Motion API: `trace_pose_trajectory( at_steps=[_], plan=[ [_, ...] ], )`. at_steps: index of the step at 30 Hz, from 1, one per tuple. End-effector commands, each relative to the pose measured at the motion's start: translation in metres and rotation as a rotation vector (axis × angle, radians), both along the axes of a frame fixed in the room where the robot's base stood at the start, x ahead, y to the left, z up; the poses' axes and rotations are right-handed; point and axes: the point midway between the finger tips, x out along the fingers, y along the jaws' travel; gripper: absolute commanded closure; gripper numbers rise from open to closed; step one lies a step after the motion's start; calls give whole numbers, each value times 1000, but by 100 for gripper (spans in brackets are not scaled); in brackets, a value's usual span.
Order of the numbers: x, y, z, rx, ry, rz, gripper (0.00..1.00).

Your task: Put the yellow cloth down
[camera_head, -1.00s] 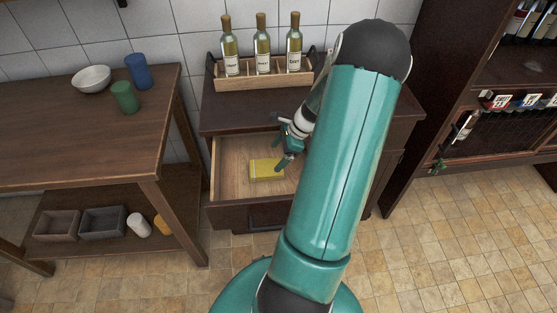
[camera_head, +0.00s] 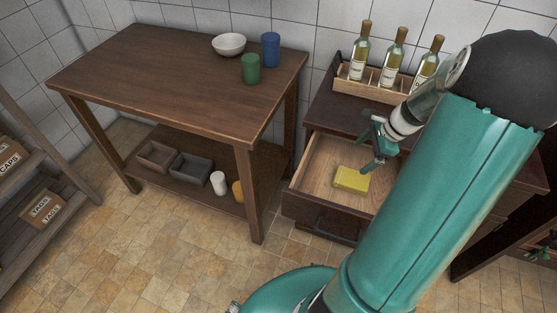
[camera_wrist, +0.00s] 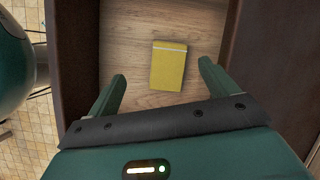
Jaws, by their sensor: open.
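The yellow cloth (camera_head: 351,179) is a folded block lying flat on the wooden floor of the open drawer (camera_head: 321,159). In the wrist view the cloth (camera_wrist: 168,66) lies beyond and between my fingertips, with clear wood around it. My gripper (camera_head: 372,152) is over the drawer, next to the cloth in the body view. In the wrist view its two fingers (camera_wrist: 163,72) are spread wide apart, and nothing is between them. The right part of the drawer is hidden behind my arm.
Wine bottles (camera_head: 393,57) stand in a wooden rack (camera_head: 360,88) on the cabinet. A table (camera_head: 170,75) to the left holds a white bowl (camera_head: 229,44), a green cup (camera_head: 250,69) and a blue cup (camera_head: 270,50). Its lower shelf holds two trays. The tiled floor in front is clear.

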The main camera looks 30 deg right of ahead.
Motion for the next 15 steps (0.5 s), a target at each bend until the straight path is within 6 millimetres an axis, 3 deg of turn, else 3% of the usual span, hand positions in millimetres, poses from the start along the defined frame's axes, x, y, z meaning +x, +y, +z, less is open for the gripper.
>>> trace_pose_trajectory(
  at_steps=[1,6,15],
  plan=[
    [10,22,19,-61,-8,108,14],
    [25,90,72,-249,-42,471,14],
    [10,206,148,-554,-154,1077,14]
  ],
)
